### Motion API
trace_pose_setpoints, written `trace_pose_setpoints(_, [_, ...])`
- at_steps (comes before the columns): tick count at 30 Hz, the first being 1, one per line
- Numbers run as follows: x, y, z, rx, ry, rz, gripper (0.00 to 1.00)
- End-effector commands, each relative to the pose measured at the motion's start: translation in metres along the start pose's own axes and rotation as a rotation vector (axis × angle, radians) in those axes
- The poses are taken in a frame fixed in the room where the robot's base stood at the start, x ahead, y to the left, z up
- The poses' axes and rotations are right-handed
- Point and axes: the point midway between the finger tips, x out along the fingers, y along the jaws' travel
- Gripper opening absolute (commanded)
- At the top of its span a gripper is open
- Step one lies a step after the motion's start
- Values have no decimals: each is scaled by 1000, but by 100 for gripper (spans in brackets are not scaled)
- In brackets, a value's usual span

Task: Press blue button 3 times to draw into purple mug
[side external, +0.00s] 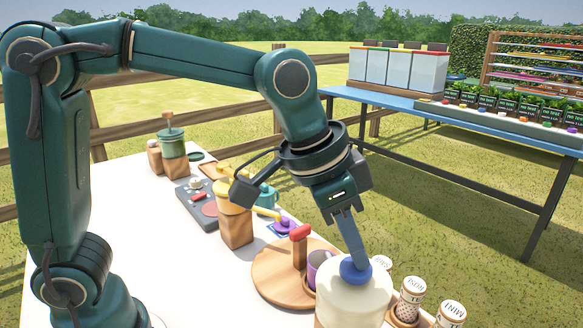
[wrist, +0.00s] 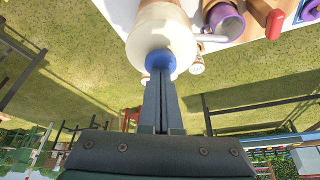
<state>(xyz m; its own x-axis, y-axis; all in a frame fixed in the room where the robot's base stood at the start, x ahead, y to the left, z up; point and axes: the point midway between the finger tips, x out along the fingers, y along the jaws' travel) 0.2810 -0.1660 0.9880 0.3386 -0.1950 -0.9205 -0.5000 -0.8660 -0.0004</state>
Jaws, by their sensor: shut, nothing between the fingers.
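The blue button (side external: 355,270) sits on top of a cream-coloured dispenser (side external: 350,300) at the front right of the white table. It also shows in the wrist view (wrist: 160,62). My gripper (side external: 357,257) is shut and empty, pointing down with its tips at the button and apparently touching it. How far the button is pressed I cannot tell.
The round wooden board (side external: 270,275) carries a red-handled post (side external: 299,233). Labelled shakers (side external: 411,296) stand right of the dispenser. Yellow-topped (side external: 236,210) and green (side external: 173,145) dispensers stand farther back. A blue table (side external: 450,120) holds plants and bins behind.

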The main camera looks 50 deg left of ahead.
Motion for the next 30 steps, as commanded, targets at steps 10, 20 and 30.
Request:
trace_pose_setpoints(10, [7, 0, 3, 0, -3, 0, 0])
trace_pose_setpoints(20, [-1, 0, -1, 0, -1, 1, 0])
trace_pose_setpoints(30, [-15, 0, -6, -1, -1, 0, 0])
